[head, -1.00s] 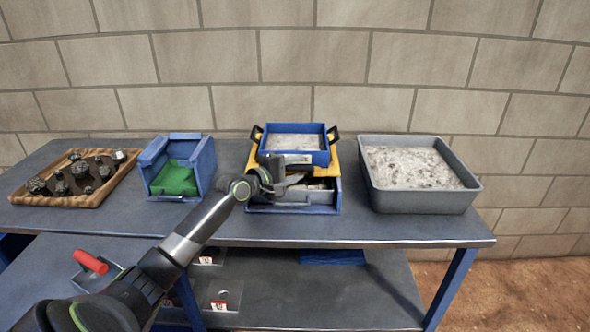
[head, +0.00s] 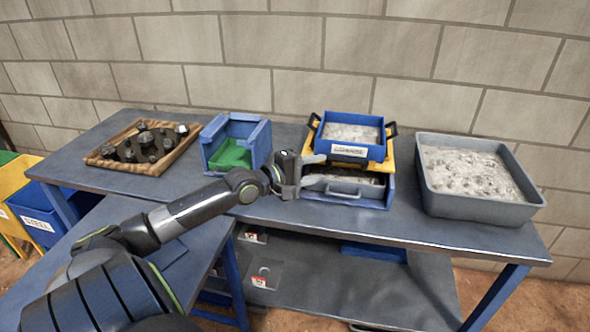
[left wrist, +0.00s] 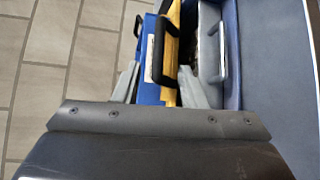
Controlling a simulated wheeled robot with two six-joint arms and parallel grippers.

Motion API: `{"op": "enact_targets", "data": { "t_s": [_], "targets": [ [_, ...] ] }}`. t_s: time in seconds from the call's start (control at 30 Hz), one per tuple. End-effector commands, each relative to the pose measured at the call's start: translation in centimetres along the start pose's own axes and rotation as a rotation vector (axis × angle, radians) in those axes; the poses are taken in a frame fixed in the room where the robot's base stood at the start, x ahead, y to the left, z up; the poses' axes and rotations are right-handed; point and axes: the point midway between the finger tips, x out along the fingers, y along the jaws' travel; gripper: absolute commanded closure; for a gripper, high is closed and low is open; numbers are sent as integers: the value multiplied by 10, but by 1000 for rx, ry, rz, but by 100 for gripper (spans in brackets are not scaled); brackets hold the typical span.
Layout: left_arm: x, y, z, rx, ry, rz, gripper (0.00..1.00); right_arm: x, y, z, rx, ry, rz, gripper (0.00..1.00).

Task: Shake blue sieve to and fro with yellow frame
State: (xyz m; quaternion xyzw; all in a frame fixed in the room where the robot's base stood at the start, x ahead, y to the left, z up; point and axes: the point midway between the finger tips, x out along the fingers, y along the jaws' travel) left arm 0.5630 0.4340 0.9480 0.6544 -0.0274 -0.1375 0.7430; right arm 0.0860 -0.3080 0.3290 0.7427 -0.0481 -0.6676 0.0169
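The blue sieve (head: 364,153) holds grey grit and has a white label and black side handles. It sits on the yellow frame (head: 348,161), above a blue housing with a grey handled tray. My left gripper (head: 318,172) is at the front left of this stack, its fingers apart. In the left wrist view the open fingers (left wrist: 160,86) point at the stack. The sieve's black handle (left wrist: 158,45) and an edge of the yellow frame (left wrist: 172,80) show between and beyond them, with no grip visible. My right gripper is not in view.
A grey tub of grit (head: 480,205) stands right of the stack. A blue box with a green inside (head: 262,132) and a wooden tray of dark rocks (head: 98,160) stand left. A block wall is close behind. The bench front (head: 440,228) is clear.

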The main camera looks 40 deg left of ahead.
Motion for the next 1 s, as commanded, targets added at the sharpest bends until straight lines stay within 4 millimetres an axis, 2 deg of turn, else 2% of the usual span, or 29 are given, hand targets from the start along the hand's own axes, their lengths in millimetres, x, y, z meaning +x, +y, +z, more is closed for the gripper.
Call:
{"op": "enact_targets", "data": {
  "t_s": [0.03,0.2,0.4,0.6,1.0],
  "targets": [
    [-10,2,0,3,2,-6,62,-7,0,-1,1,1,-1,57],
    [-34,2,0,2,0,-5,62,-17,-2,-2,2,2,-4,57],
    [-52,2,0,0,1,-2,62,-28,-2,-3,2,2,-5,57],
    [-58,0,0,-1,0,0,62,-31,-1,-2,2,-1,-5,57],
    [-58,0,0,-1,0,1,62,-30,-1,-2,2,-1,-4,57]
  ]
}}
